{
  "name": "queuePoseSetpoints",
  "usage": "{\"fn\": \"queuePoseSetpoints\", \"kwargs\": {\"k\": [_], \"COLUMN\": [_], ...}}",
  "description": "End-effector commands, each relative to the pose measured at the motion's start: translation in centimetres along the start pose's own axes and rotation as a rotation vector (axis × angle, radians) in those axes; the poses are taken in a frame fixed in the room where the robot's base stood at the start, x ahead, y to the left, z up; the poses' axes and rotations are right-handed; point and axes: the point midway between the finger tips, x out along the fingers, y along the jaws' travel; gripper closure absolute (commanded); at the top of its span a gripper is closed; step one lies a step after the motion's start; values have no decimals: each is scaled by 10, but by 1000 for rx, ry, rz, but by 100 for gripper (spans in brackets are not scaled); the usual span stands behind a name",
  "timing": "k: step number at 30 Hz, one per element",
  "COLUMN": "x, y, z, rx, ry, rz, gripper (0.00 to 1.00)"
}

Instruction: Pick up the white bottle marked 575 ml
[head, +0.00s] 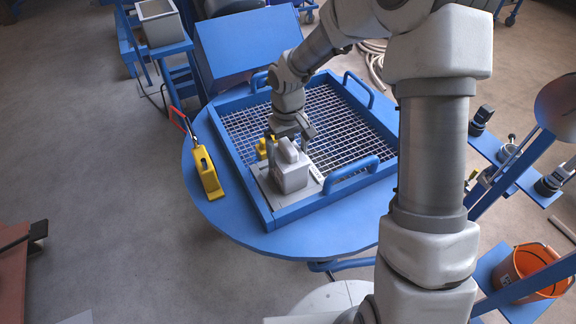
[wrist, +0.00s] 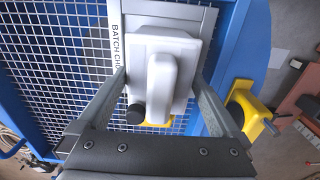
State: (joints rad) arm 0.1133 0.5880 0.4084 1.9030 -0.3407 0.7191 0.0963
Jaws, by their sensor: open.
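A white bottle (head: 291,172) with a raised handle stands on a grey plate (head: 262,186) at the front of a blue-framed tray. In the wrist view the bottle (wrist: 178,50) is seen from above, with a black cap (wrist: 136,113) at its near left. Any 575 ml marking is too small to read. My gripper (head: 289,144) is open and low over the bottle. In the wrist view my gripper's fingers (wrist: 161,76) lie one on each side of the bottle; whether they touch it I cannot tell.
A yellow object (head: 262,149) sits just behind the bottle. The blue tray (head: 249,189) has a wire grid and raised handles (head: 352,173). A yellow tool with a red handle (head: 206,172) stands on the round blue table (head: 240,228) at left. A strip reads "BATCH" (wrist: 115,28).

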Motion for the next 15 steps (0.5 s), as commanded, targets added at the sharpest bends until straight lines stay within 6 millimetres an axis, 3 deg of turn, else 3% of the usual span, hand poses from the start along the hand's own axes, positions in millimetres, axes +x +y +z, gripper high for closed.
{"fn": "queuePoseSetpoints", "kwargs": {"k": [3,10,15], "x": [10,10,10], "y": [0,0,0], "z": [0,0,0], "rx": [-1,0,0], "ry": [-1,0,0], "rz": [0,0,0], "gripper": [0,0,31]}}
